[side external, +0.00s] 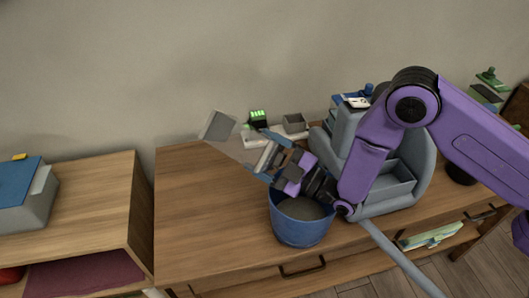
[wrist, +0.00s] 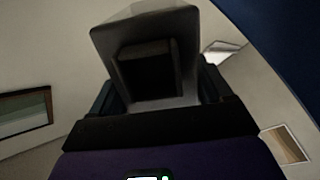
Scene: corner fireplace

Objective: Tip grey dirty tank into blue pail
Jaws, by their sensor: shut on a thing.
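The grey tank (side external: 217,125) is a pale, partly see-through box, tilted in the air above the desk, up and left of the pail. In the wrist view the tank (wrist: 110,40) fills the upper middle, with a dark square shape inside it. My gripper (side external: 265,158) is shut on the tank, one finger on each side. The blue pail (side external: 299,232) stands upright on the desk below my gripper and wrist, which hide part of its rim. Its inside looks grey; I cannot tell whether it holds anything.
A large grey-blue machine (side external: 405,183) stands right of the pail. Behind are a green-lit device (side external: 258,116) and a small grey box (side external: 294,122). The wooden desk (side external: 195,200) is clear at left. A grey bar (side external: 395,258) crosses the desk's front edge.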

